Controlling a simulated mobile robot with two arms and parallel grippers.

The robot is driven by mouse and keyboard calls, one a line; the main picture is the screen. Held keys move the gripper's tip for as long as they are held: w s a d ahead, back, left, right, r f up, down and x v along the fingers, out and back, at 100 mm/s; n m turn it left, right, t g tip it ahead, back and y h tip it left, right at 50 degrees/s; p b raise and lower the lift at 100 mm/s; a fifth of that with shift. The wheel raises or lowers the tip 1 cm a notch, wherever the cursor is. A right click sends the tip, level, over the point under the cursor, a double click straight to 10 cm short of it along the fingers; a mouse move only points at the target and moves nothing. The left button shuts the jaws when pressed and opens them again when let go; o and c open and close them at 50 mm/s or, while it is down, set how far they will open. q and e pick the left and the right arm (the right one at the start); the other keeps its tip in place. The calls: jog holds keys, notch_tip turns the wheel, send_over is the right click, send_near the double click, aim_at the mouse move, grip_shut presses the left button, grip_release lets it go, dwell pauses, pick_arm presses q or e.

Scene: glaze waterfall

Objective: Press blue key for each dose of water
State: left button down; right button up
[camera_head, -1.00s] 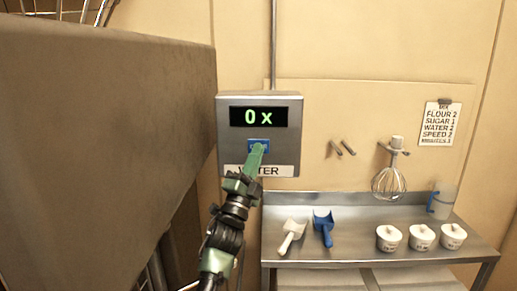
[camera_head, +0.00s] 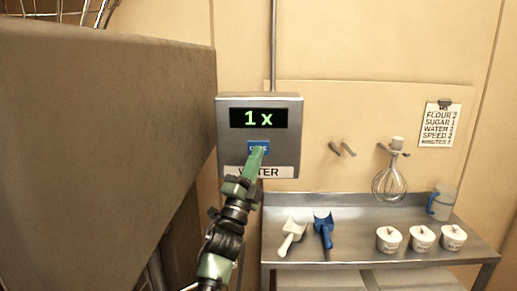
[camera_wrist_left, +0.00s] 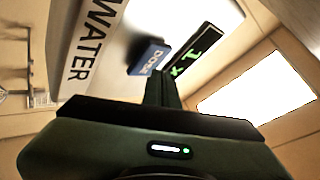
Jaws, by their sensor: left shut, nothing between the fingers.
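The water dispenser box (camera_head: 228,140) hangs on the wall, with a display (camera_head: 258,118) that reads "1 x". Below the display is the blue key (camera_head: 258,146), partly covered by my gripper. A "WATER" label (camera_head: 275,172) is under it. My left gripper (camera_head: 258,152) is shut and empty, its tip at the lower part of the key. In the left wrist view the blue key (camera_wrist_left: 149,57) and the display (camera_wrist_left: 195,55) lie just beyond the fingers (camera_wrist_left: 163,88); I cannot tell whether they touch. A recipe card (camera_head: 438,123) lists WATER 2. My right gripper is not in view.
A large grey-brown block (camera_head: 100,130) fills the left side. A steel table (camera_head: 350,225) below right holds a white scoop (camera_head: 291,236), a blue scoop (camera_head: 323,230), several lidded white tubs (camera_head: 421,238) and a jug (camera_head: 442,203). A whisk (camera_head: 390,180) hangs above.

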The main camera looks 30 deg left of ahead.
pick_arm(q)
jog(key=shift+s+d, duration=0.15)
jog(key=shift+s, duration=0.1)
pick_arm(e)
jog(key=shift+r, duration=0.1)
pick_arm(q)
jog(key=s, duration=0.1)
jog(key=s+d, duration=0.1)
jog(key=s+d+p, duration=0.1)
jog(key=s, duration=0.1)
jog(key=shift+d, duration=0.25)
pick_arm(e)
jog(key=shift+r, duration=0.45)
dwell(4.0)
